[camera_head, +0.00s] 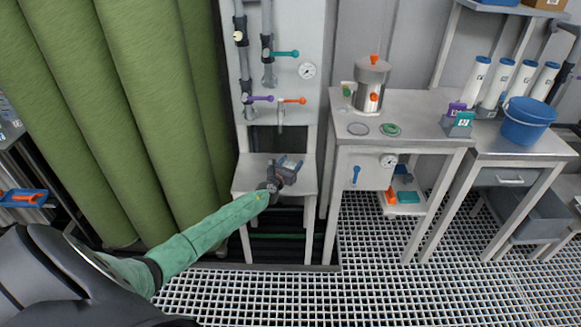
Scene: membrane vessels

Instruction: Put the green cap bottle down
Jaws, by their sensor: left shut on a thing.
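My left arm, in a green sleeve, reaches in from the lower left. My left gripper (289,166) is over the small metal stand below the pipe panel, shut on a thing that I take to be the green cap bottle. The bottle is too small and too hidden by the gripper for me to make out its cap or whether it touches the stand (250,184). My right gripper is not in view.
To the right, a metal table (430,108) bears a steel vessel (371,84) with orange knobs, a grey disc (358,128) and a green disc (390,129). A blue bucket (527,121) stands further right. Pipes with coloured valve handles (292,100) rise behind the stand.

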